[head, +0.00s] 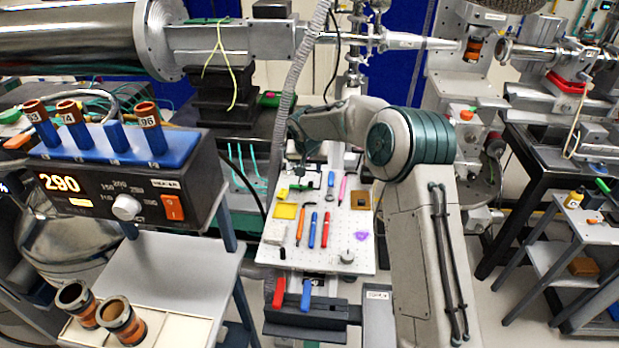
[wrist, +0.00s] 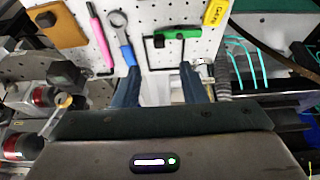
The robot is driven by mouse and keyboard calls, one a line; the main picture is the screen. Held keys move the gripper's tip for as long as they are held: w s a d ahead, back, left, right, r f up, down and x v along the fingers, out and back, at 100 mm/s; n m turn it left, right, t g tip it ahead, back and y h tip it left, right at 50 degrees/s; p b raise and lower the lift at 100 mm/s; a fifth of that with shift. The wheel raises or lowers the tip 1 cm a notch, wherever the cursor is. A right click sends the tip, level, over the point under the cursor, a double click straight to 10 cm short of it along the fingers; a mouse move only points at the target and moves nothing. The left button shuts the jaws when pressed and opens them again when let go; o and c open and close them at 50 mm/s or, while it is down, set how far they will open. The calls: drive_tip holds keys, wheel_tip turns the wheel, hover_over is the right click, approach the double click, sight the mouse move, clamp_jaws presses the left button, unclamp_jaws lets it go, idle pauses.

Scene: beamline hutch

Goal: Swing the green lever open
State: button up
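A green bar (wrist: 178,34) with thin black angled rods is at the top of the wrist view, against the white perforated board (wrist: 150,55). It looks like the green lever, but its pivot is not clear. In the head view a small green piece (head: 303,187) beside black parts is on the board's upper left. My gripper (wrist: 160,68) shows two dark blue fingers spread apart, with nothing held between them. The fingertips appear below the green bar in the picture; contact cannot be seen. In the head view my arm hides the fingers.
Red (head: 279,293) and blue (head: 305,296) handles stand at the board's front. Teal cables (wrist: 243,60) hang right.

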drive_tip(key=shift+b+v, duration=0.3)
drive_tip(key=shift+v, duration=2.2)
drive_tip(key=s+d+r+h, duration=0.1)
drive_tip(key=s+d+r, duration=0.4)
drive_tip(key=s+d, duration=0.4)
drive_tip(key=s+d+r, duration=0.5)
drive_tip(key=s+d, duration=0.2)
drive_tip(key=s, duration=0.4)
drive_tip(key=s+d+f, duration=0.1)
drive_tip(key=s+d, duration=0.1)
drive_tip(key=s, duration=0.8)
drive_tip(key=s+d+f+g+y, duration=0.1)
drive_tip(key=s+d, duration=0.2)
drive_tip(key=s, duration=0.7)
drive_tip(key=shift+d+f, duration=0.15)
drive_tip(key=shift+d, duration=0.1)
